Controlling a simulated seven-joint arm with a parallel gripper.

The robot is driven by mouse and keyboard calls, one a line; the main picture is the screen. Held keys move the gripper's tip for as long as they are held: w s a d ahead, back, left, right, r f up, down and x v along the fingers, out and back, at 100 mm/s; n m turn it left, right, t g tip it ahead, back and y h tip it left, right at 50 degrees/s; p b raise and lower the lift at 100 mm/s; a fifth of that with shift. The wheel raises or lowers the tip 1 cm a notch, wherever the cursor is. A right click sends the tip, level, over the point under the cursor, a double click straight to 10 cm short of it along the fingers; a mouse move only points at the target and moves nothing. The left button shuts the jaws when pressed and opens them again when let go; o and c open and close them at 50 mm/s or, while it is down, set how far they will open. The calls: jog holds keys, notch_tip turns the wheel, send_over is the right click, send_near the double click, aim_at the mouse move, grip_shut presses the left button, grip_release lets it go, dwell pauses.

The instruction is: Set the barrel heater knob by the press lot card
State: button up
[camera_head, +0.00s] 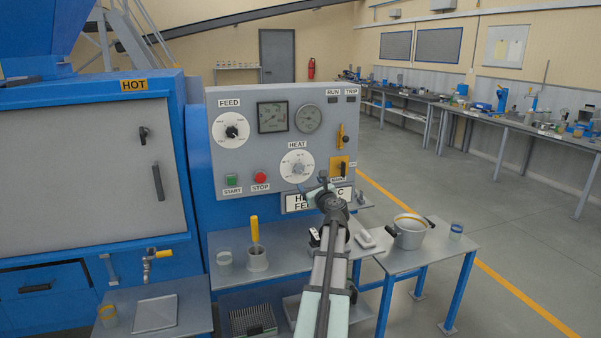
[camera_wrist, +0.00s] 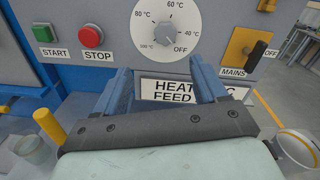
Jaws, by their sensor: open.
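The HEAT knob (camera_head: 297,168) is a pale knob on a round white dial on the grey control panel. In the wrist view the dial (camera_wrist: 192,22) is marked 40, 60, 80 and 100 °C and OFF; the knob (camera_wrist: 165,38) seems to point lower right, towards OFF. A white card (camera_head: 299,203) below it reads "HEAT" and "FEED"; my gripper covers part of it in both views, so I cannot read its values. The card (camera_wrist: 168,91) shows between my fingers. My gripper (camera_head: 329,188) is open and empty, just below the dial; its blue fingers (camera_wrist: 163,78) stand apart.
The FEED knob (camera_head: 231,131), green START button (camera_head: 232,181), red STOP button (camera_head: 261,177) and yellow MAINS switch (camera_head: 339,168) surround the dial. A yellow-handled tool stands in a cup (camera_head: 257,259) on the bench below. A pot (camera_head: 409,233) stands on the right side table.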

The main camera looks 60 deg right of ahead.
aim_at(300, 170)
jog(key=m, duration=0.3)
jog(key=shift+s+d+h, duration=0.1)
jog(key=shift+d+h, duration=0.2)
jog(key=shift+d, duration=0.05)
jog(key=x, duration=1.3)
jog(key=shift+d+f, duration=0.15)
jog(key=shift+d, duration=0.1)
jog(key=c, duration=1.1)
jog(key=shift+o, duration=0.2)
